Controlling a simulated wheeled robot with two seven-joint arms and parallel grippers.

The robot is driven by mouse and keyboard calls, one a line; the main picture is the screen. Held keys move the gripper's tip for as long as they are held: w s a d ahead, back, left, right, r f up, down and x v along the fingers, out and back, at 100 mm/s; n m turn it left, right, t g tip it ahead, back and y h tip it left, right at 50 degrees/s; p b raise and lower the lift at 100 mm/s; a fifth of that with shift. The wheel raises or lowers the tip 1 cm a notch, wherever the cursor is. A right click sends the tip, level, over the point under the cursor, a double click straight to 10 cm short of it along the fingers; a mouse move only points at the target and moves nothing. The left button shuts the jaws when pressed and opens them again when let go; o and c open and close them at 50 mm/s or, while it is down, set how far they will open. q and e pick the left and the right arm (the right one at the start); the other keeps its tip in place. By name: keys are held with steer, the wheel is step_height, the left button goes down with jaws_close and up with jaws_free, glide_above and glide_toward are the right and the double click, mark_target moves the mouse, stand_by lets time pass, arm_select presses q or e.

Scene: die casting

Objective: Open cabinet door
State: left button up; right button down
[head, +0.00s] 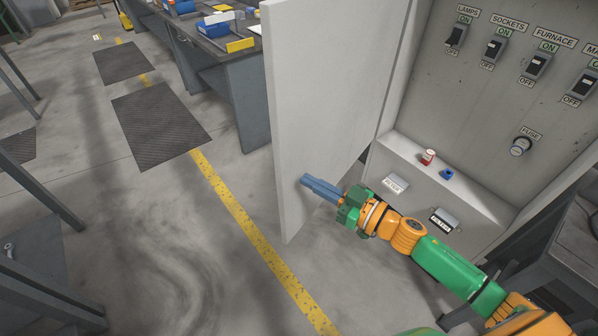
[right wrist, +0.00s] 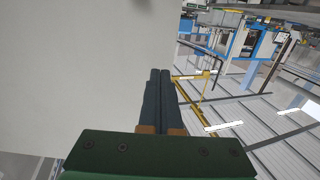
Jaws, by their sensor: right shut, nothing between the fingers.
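The cabinet door (head: 315,75) is a light grey panel standing swung open on the left of the electrical cabinet (head: 480,95), whose inside is exposed. My right gripper (head: 308,182) reaches in from the lower right. Its blue-grey fingers are shut with nothing between them, and the tips are at the lower part of the door's inner face. I cannot tell whether they touch it. In the right wrist view the closed fingers (right wrist: 160,75) point along a large pale surface, likely the door (right wrist: 70,60), near its edge. My left gripper is not in view.
The cabinet holds several labelled switches (head: 495,48), a fuse (head: 521,145) and a ledge with a small red-and-white part (head: 428,157) and a blue part (head: 446,174). A workbench (head: 240,85) with blue bins stands behind the door.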

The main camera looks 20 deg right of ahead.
mark_target(288, 169)
steer(key=shift+x, duration=1.95)
